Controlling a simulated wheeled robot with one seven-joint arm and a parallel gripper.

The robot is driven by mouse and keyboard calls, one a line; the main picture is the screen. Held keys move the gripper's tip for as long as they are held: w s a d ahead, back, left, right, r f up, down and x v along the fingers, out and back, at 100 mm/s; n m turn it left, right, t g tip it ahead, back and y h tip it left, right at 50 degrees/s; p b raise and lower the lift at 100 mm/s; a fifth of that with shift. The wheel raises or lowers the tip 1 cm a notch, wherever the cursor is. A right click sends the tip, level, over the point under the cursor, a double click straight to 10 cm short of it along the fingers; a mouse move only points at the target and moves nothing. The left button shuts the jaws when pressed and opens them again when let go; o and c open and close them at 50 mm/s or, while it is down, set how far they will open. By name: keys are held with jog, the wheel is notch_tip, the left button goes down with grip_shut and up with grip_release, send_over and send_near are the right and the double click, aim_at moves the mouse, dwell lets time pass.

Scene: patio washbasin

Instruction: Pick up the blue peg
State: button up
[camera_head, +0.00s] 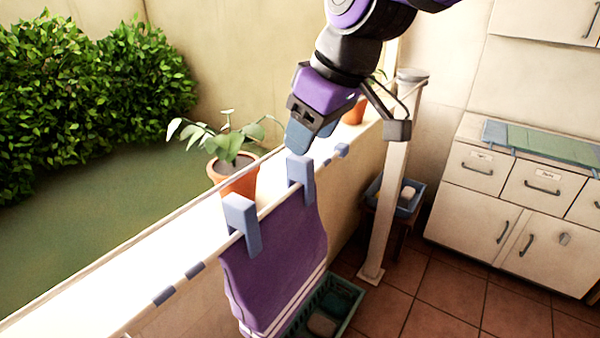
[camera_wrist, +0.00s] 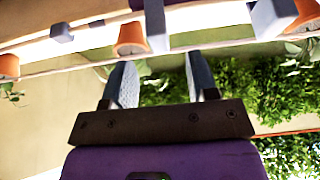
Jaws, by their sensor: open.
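Two large blue pegs clip a purple towel (camera_head: 275,262) to the rail on the low wall. The far peg (camera_head: 301,180) is closest to my gripper, and the near peg (camera_head: 243,226) is further left. My gripper (camera_head: 303,137) is open, with its fingers just above the far peg; whether they touch it cannot be told. In the wrist view, a blue peg (camera_wrist: 155,25) appears between the fingertips of my gripper (camera_wrist: 160,75), with empty space around it. A second large peg (camera_wrist: 272,20) shows at the upper right.
Small blue clips (camera_head: 342,150) sit along the rail. A post (camera_head: 390,190) rises to the right. A green crate (camera_head: 345,312) is on the floor below the towel. White cabinets (camera_head: 520,200) stand at right.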

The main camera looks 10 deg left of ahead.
aim_at(300, 160)
jog(key=shift+x, duration=2.95)
grip_shut()
